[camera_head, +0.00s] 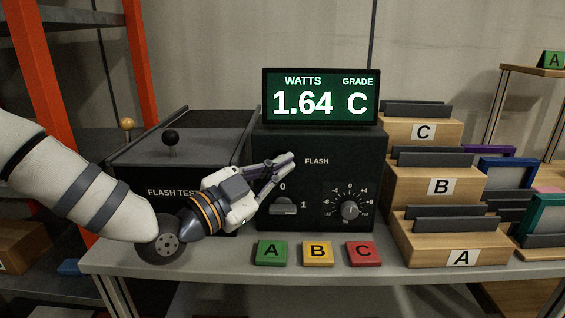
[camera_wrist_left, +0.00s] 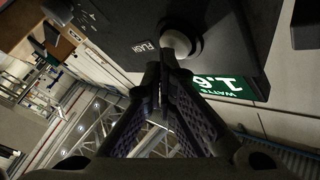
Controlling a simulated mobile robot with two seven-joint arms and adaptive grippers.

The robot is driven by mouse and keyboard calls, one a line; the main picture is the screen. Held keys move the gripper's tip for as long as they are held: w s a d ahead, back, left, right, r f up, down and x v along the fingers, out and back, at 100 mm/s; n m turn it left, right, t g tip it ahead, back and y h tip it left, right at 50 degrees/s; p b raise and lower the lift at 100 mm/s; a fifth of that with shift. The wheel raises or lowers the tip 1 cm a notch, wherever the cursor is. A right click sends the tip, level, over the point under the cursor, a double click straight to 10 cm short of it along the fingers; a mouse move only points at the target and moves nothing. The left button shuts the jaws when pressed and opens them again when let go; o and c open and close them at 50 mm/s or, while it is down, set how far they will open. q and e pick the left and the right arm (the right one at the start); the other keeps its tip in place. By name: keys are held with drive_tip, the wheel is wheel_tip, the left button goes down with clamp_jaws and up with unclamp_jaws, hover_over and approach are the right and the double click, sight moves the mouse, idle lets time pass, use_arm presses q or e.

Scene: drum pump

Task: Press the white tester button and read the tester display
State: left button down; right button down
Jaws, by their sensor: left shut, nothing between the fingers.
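The tester (camera_head: 320,145) is a black box marked FLASH on the bench. Its green display (camera_head: 320,97) on top reads WATTS 1.64, GRADE C; part of it shows inverted in the left wrist view (camera_wrist_left: 222,88). The white button (camera_wrist_left: 178,42) sits in a dark ring in the left wrist view; in the head view my fingers hide it. My left gripper (camera_head: 288,160) is shut and empty, its fingertips at the tester's front, left of the FLASH label. In the wrist view the fingertips (camera_wrist_left: 160,70) reach the button's edge; I cannot tell whether they touch. My right gripper is not in view.
Below the fingers are a 0/1 switch (camera_head: 283,207) and a dial (camera_head: 350,209). Green A (camera_head: 271,252), yellow B (camera_head: 318,252) and red C (camera_head: 364,252) blocks lie at the bench front. Wooden racks labelled A, B, C (camera_head: 425,187) stand right. A dark lidded box (camera_head: 190,150) stands left.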

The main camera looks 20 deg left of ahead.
use_arm(q)
drive_tip(key=shift+s+d+r, duration=0.1)
drive_tip(key=shift+s+d, duration=0.05)
drive_tip(key=shift+s, duration=0.45)
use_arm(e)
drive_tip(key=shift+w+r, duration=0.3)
